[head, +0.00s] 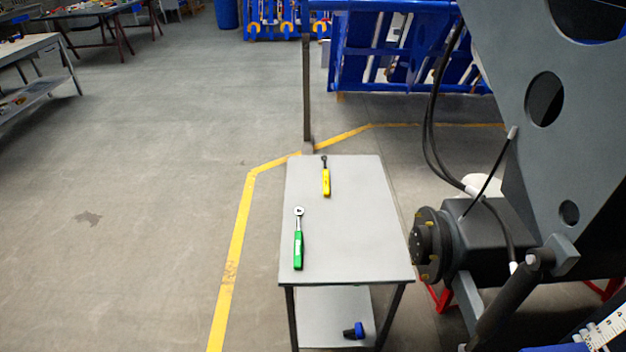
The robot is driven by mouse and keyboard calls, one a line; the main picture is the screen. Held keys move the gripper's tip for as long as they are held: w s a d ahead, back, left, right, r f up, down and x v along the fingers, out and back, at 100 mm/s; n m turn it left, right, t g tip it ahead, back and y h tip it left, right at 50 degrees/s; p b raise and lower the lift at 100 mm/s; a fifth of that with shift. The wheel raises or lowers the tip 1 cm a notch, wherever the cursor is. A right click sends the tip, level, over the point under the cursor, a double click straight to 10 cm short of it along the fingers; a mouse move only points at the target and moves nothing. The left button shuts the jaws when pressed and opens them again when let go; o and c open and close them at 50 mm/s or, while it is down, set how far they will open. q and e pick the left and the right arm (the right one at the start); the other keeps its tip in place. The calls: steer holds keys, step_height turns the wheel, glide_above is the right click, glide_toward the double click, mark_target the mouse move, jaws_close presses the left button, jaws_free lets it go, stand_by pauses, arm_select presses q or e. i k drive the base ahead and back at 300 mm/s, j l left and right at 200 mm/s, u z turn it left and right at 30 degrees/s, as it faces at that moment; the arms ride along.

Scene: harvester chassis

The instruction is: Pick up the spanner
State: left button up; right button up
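Two hand tools lie apart on the top of a small grey table (359,240). One has a green handle (298,250) and a round silver ratchet-like head pointing to the back; it lies near the table's left edge. The other has a yellow handle (326,183) and a dark, slim head; it lies farther back, near the rear edge. I cannot tell for certain which one is the spanner. Neither of my grippers is in view, and nothing touches the tools.
A large grey chassis (500,60) with a dark hub (430,245) stands close to the table's right side. A blue and black object (353,330) lies on the lower shelf. A dark post (306,90) rises behind the table. The floor to the left is clear.

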mark_target(326, 174)
steer(key=z, duration=0.45)
steer(key=k+z, duration=0.1)
steer(key=z, duration=0.4)
steer(key=k+z, duration=0.1)
steer(key=z, duration=0.85)
steer(key=u, duration=1.85)
steer(key=i+j, duration=0.15)
steer(key=j, duration=0.15)
steer(key=i+j+z, duration=0.1)
steer(key=i+j, duration=0.25)
steer(key=j, duration=0.3)
steer(key=i+j+z, duration=0.1)
steer(key=j, duration=0.2)
steer(key=i+j, duration=0.2)
steer(key=j, duration=0.15)
steer(key=z, duration=0.05)
